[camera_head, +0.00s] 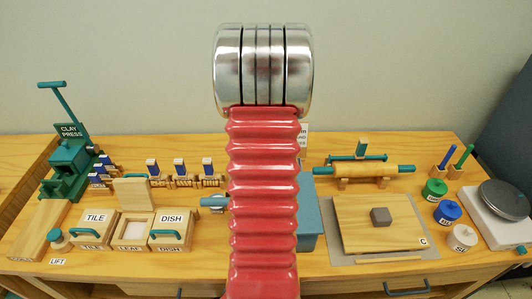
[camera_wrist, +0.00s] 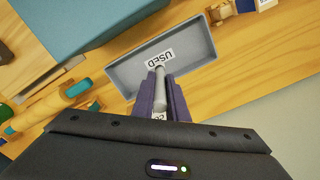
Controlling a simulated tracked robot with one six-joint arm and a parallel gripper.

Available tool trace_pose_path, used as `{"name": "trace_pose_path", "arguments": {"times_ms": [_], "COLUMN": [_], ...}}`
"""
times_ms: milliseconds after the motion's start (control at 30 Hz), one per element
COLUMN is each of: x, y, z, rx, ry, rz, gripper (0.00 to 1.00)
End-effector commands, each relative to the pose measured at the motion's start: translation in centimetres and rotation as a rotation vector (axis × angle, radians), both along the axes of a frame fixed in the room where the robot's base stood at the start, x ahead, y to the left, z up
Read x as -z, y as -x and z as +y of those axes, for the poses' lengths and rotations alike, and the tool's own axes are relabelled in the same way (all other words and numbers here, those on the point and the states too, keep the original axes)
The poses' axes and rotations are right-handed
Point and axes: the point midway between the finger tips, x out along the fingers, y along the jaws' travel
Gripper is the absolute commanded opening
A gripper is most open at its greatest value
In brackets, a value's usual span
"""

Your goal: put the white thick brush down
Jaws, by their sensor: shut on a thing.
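My gripper (camera_wrist: 161,84) shows in the wrist view with its two dark purple fingers closed around a slim, pale grey-white handle, which I take to be the white thick brush (camera_wrist: 159,72). A small label shows low between the fingers. The brush's end is over a shallow grey tray (camera_wrist: 118,73) with a white "USED" label (camera_wrist: 160,58). I cannot tell whether the brush touches the tray. In the head view my red arm covers the middle of the table and hides the gripper, brush and tray.
A blue box (camera_head: 309,215) stands partly behind my arm; it also shows in the wrist view (camera_wrist: 85,25). A rolling pin (camera_head: 370,170) lies to the right, above a board (camera_head: 360,240). Lidded wooden boxes (camera_head: 93,232) and a green clay press (camera_head: 70,160) stand left.

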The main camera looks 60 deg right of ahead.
Motion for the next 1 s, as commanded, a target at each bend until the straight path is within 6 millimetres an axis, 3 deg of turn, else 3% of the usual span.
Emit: {"name": "trace_pose_path", "arguments": {"times_ms": [167, 500, 900, 933, 1000], "x": [0.7, 4.9, 5.2, 5.2, 5.2], "y": [0.0, -0.1, -0.1, -0.1, -0.1], "z": [0.0, 0.1, 0.1, 0.1, 0.1], "rx": [-0.001, -0.002, -0.002, -0.002, -0.003], "ry": [-0.002, -0.001, -0.001, -0.001, 0.0], "rz": [0.001, 0.001, 0.001, 0.0, 0.0], "gripper": [0.0, 0.0, 0.0, 0.14, 0.19]}}
